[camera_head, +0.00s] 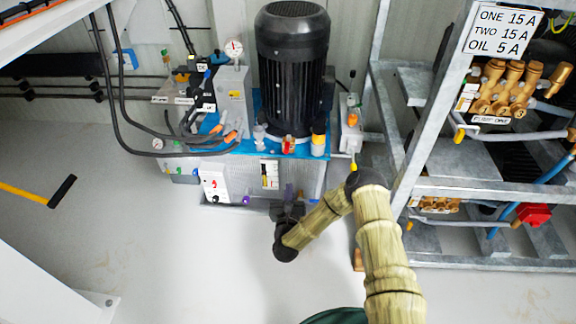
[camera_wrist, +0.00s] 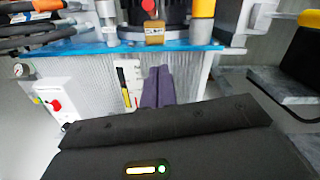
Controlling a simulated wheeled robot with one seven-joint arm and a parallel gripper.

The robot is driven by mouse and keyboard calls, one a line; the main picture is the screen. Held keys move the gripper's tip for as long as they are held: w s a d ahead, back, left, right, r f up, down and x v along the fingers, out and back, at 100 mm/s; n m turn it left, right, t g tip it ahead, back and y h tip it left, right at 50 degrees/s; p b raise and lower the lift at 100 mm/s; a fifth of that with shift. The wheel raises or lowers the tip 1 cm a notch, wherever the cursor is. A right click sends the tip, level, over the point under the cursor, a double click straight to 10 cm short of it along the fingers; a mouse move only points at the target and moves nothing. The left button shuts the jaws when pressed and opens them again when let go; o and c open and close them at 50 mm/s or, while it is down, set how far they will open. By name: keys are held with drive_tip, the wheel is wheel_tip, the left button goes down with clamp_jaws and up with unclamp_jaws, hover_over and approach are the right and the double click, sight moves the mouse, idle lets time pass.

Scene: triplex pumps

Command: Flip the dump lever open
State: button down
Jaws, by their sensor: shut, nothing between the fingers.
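No part is readably labelled as the dump lever, so I cannot tell for sure which one it is. A thin lever with a yellow tip (camera_head: 354,166) hangs below a grey valve block (camera_head: 350,125) at the right end of the pump unit. My gripper (camera_head: 289,192) is in front of the tank's front wall, left of and lower than that yellow tip. In the wrist view its two purple fingers (camera_wrist: 158,86) lie together, shut and empty, close to the tank wall. They point at the area right of a narrow sight gauge (camera_wrist: 127,84).
A black motor (camera_head: 292,50) stands on the tank's blue top (camera_head: 250,150). A white box with a red knob (camera_wrist: 57,104) is left of the fingers. Hoses and gauges crowd the left. A metal rack (camera_head: 400,190) stands close on the right. Floor in front is clear.

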sight(287, 145)
drive_tip(key=w+a+r+b, duration=0.1)
drive_tip(key=w+r+b, duration=0.3)
drive_tip(key=w, duration=0.6)
drive_tip(key=shift+w+r+b, duration=0.35)
drive_tip(key=shift+w+b, duration=0.05)
drive_tip(key=shift+b, duration=0.65)
drive_tip(key=shift+d, duration=0.1)
